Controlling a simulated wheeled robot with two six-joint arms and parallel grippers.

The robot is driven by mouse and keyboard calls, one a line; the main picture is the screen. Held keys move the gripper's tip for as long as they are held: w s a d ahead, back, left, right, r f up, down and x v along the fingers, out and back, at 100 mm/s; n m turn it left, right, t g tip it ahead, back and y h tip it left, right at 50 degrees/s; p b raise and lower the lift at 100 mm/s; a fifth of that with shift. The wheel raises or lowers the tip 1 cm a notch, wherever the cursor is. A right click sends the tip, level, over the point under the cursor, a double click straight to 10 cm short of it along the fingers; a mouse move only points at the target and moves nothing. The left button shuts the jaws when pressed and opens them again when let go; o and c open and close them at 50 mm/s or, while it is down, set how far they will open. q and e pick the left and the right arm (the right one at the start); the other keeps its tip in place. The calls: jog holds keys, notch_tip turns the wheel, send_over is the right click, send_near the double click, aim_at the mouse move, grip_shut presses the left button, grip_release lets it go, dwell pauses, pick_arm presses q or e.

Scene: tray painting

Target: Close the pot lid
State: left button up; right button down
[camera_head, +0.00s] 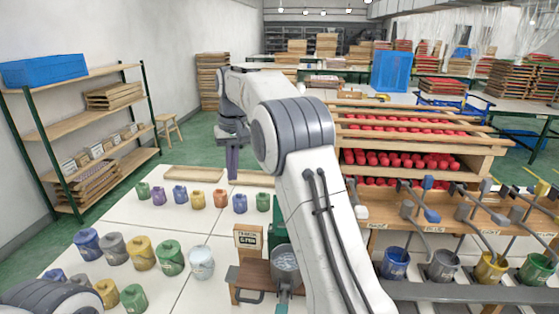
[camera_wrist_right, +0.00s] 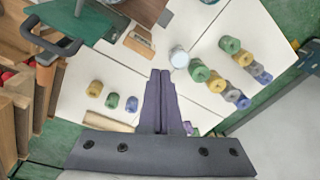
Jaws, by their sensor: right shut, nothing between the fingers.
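My right gripper (camera_head: 232,172) hangs with its fingers down over the far part of the white table, above the back row of pots. Its two dark purple fingers (camera_wrist_right: 160,78) are pressed together with nothing between them. Small coloured pots stand in the back row, including an orange pot (camera_head: 198,199), a yellow pot (camera_head: 220,197) and a blue pot (camera_head: 240,203). A pale pot (camera_head: 201,262) stands nearer; it also shows in the right wrist view (camera_wrist_right: 179,57). No separate lid can be made out. My left gripper is out of view.
A rack (camera_head: 415,163) of red items is at right, with paint buckets below (camera_head: 443,265). A shelf (camera_head: 92,135) stands at left. White table between the pot rows is clear.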

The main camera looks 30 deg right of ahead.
jog(key=w+d+r+m+p, duration=0.2)
jog(key=d+r+m+p, duration=0.1)
jog(key=d, duration=1.3)
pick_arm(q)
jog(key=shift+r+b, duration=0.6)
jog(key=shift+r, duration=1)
pick_arm(e)
notch_tip(320, 180, down, 9)
jog(key=s+a, duration=0.1)
jog(key=s, duration=0.1)
jog(key=shift+s, duration=0.25)
jog(key=shift+a, duration=0.1)
